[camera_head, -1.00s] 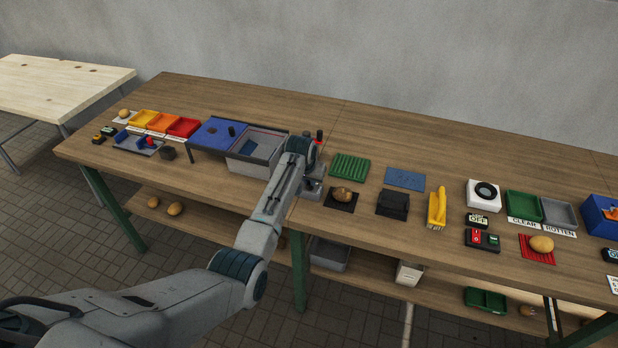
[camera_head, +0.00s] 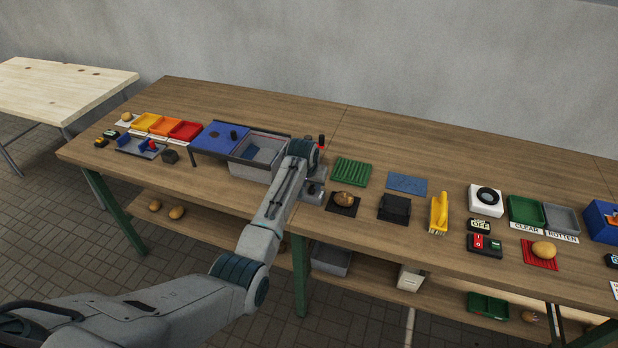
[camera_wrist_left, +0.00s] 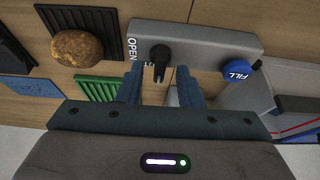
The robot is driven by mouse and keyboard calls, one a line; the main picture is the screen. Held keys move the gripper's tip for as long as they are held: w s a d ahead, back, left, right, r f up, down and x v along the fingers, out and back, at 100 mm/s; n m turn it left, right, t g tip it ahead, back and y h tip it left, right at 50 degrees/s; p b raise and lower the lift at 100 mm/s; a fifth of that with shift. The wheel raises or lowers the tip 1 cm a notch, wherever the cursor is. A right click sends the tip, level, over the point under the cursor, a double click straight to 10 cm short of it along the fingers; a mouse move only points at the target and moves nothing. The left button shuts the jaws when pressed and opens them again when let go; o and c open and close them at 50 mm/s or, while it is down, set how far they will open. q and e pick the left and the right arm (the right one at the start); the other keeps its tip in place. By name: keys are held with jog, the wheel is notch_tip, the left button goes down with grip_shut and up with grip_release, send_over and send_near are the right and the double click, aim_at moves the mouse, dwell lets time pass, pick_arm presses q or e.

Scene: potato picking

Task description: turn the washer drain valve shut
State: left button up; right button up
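The black valve handle (camera_wrist_left: 160,55) stands on a grey panel (camera_wrist_left: 205,38) in the left wrist view. The panel has an OPEN label beside the handle; a second label is partly hidden by it. My left gripper (camera_wrist_left: 158,72) is open, with one finger on either side of the handle's lower end. I cannot tell whether either finger touches it. In the head view the panel (camera_head: 312,195) is partly behind my left wrist, and the fingers are hidden. The grey washer basin (camera_head: 250,168) is left of the wrist. My right gripper is not in view.
A blue FILL button (camera_wrist_left: 237,70) is on the panel's right end. A potato (camera_head: 344,199) on a black mat and a green ribbed pad (camera_head: 352,171) lie right of my wrist. The table behind them is clear.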

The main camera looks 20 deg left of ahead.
pick_arm(q)
jog(key=b+v, duration=0.2)
jog(key=v, duration=0.8)
jog(key=shift+b, duration=0.3)
jog(key=shift+r, duration=0.1)
